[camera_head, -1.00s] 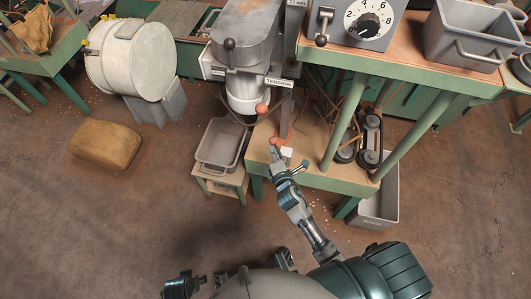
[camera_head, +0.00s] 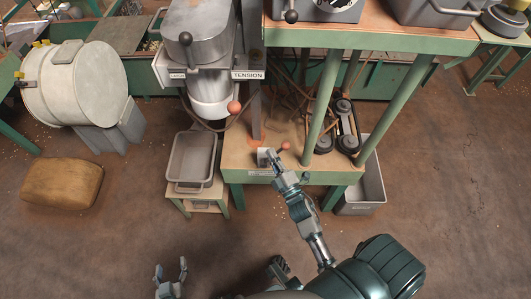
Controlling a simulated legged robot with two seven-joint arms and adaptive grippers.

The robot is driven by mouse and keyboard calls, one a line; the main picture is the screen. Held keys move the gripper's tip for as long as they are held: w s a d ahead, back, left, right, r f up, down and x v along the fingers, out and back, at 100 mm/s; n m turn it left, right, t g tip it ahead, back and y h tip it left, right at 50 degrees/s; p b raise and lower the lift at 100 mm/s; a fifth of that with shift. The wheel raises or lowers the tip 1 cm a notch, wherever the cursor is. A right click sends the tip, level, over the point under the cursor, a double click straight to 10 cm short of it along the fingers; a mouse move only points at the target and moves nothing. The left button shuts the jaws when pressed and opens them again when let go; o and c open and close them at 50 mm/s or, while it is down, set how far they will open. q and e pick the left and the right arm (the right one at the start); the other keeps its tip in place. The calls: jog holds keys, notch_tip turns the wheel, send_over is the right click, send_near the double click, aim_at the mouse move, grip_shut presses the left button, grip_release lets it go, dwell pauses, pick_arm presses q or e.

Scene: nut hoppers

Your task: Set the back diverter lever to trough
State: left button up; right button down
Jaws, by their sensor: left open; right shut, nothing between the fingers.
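A lever with an orange-red ball knob (camera_head: 285,146) lies over the low bench top, pointing right from a small pale block (camera_head: 264,158). Another orange ball knob (camera_head: 234,107) stands further back, under the TENSION label. No readable mark shows which is the back diverter lever or which side is trough. My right gripper (camera_head: 272,157) is shut and empty, just left of the nearer knob and close to the pale block; contact cannot be told. My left gripper (camera_head: 170,271) is open and empty over the floor at the lower left.
A grey bin (camera_head: 191,185) on a small stand is left of the low bench (camera_head: 234,163). Another grey bin (camera_head: 366,205) stands on the floor at right. Green posts (camera_head: 321,100) rise right of the knob. A tan sack (camera_head: 62,182) lies at left, with open floor in front.

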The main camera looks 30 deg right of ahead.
pick_arm(q)
jog(key=w+r+t, duration=0.1)
jog(key=w+d+r+t+h+b, duration=0.1)
jog(key=r+t, duration=0.1)
jog(key=shift+w+d+r, duration=0.1)
jog(key=shift+w+d, duration=0.05)
jog(key=shift+w, duration=0.05)
pick_arm(e)
jog(key=shift+s+d+f+m+t+h, duration=0.2)
jog(key=shift+s+d+m, duration=0.05)
jog(key=shift+d+m, duration=0.25)
jog(key=shift+s+d+f+m+t+h, duration=0.2)
jog(key=shift+d+m, duration=0.25)
jog(key=shift+m, duration=0.05)
pick_arm(q)
jog(key=shift+d+r, duration=0.1)
jog(key=shift+d, duration=0.1)
pick_arm(e)
jog(key=shift+d, duration=0.2)
